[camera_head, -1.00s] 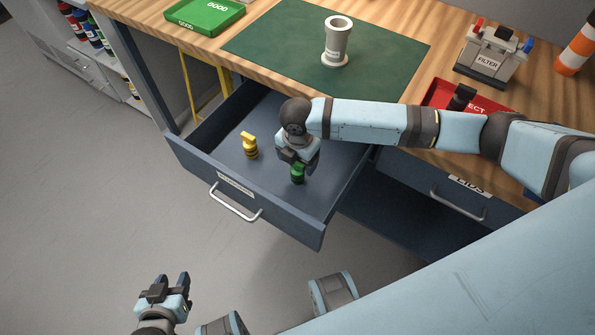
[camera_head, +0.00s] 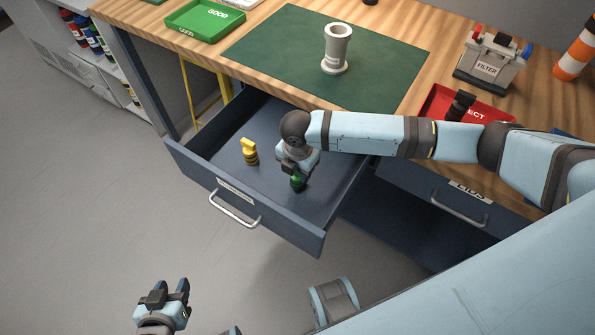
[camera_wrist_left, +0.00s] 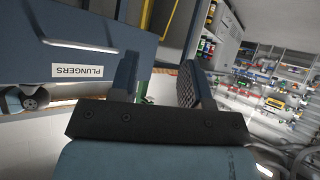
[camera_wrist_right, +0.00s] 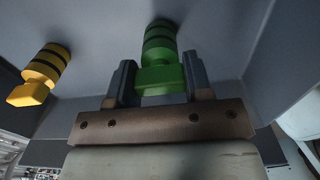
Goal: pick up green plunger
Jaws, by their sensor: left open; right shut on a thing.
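The green plunger (camera_head: 298,183) stands in the open drawer, with its lower part resting on or close to the drawer floor. My right gripper (camera_head: 293,172) points down over it and is shut on its top. In the right wrist view, the green plunger (camera_wrist_right: 160,60) has its block-shaped handle between the two fingers (camera_wrist_right: 160,80). Its black rings show beyond the handle. My left gripper (camera_head: 172,290) is open and empty, low in front of the drawer. Its spread fingers (camera_wrist_left: 157,85) show in the left wrist view.
A yellow plunger (camera_head: 249,152) stands left of the green one in the drawer (camera_head: 205,178). A grey tube (camera_head: 337,48) stands on the green mat (camera_head: 285,50). A green tray (camera_head: 205,20), a red tray (camera_head: 440,103) and a filter box (camera_head: 490,62) are on the bench.

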